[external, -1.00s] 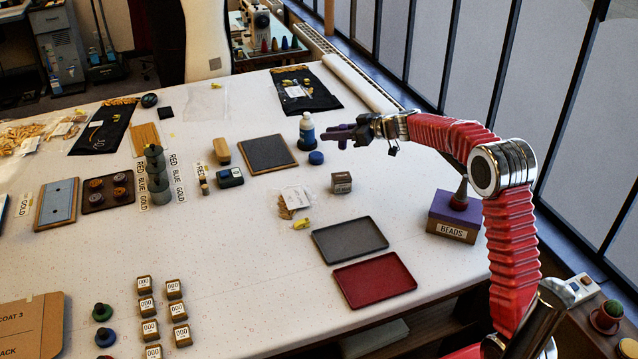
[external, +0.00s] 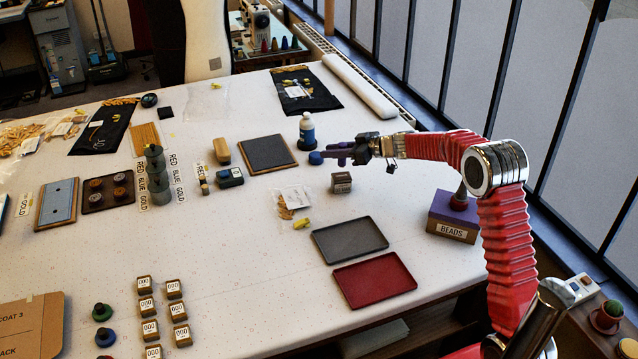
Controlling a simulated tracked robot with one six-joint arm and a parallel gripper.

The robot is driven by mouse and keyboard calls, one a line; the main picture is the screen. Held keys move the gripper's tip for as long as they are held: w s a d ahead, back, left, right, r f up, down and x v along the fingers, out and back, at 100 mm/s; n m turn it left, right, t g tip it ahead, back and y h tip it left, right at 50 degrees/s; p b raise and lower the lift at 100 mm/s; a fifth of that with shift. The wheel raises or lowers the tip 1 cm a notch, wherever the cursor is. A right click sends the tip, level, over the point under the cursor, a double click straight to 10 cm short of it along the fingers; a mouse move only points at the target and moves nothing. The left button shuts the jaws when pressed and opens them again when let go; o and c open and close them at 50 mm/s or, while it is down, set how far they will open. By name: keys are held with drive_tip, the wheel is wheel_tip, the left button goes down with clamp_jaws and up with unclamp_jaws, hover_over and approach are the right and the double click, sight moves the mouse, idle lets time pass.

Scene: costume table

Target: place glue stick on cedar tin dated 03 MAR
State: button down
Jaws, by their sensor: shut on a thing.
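My gripper (external: 335,154) has purple fingers and reaches left, low over the table. Its fingertips meet the right side of a short blue cylinder (external: 315,158), and they look shut on it, though the contact is small in view. I cannot tell for certain that this cylinder is the glue stick. A small brown tin with a pale label (external: 341,183) sits just below my gripper. Several small labelled tins (external: 147,306) stand in two columns at the front left. I cannot read 03 MAR on any of them.
A blue bottle with a white top (external: 306,132) stands just behind the cylinder. A dark square pad (external: 268,153) lies to its left. A grey tray (external: 350,239) and a red tray (external: 375,281) lie in front. A purple bead box (external: 453,217) stands at right.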

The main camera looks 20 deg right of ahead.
drive_tip(key=shift+f, duration=1.75)
drive_tip(key=shift+f, duration=0.1)
drive_tip(key=c, duration=1.5)
unclamp_jaws()
drive_tip(key=shift+c, duration=0.2)
drive_tip(key=v, duration=1.2)
